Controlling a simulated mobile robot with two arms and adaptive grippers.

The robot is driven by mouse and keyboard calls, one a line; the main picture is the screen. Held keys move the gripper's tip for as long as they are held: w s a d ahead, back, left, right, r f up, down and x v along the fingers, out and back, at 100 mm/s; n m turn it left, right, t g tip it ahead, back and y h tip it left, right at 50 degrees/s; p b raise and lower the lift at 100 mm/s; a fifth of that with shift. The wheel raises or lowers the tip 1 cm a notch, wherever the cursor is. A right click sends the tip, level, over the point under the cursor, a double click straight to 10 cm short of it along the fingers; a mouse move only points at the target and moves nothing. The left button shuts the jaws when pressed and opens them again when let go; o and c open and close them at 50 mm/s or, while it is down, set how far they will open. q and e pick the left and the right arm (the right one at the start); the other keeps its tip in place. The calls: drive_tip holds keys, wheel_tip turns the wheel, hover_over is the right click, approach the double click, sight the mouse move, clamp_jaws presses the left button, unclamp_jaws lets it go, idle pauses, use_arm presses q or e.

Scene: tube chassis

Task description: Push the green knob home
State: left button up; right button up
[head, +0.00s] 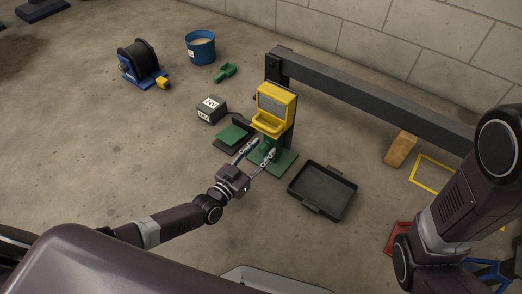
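A yellow unit (275,106) with a grey panel is fixed to a dark upright post. Below it, a small green part (267,143), which looks like the knob, stands above a green base plate (286,161). My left gripper (261,149) reaches in from the lower left, its two fingers spread apart. The fingertips are at the green part, one on each side in the picture; I cannot tell whether they touch it. The fingers hide some of the green part and plate. My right arm shows at the right, but its gripper is out of view.
A black tray (322,190) lies right of the plate. A green-topped dark block (232,135) and a labelled dark box (211,109) lie left. A dark rail (375,99) runs right from the post. A blue bucket (200,48) and cable reel (142,61) stand behind.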

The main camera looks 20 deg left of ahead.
use_arm(q)
drive_tip(key=v, duration=1.2)
idle(0.3)
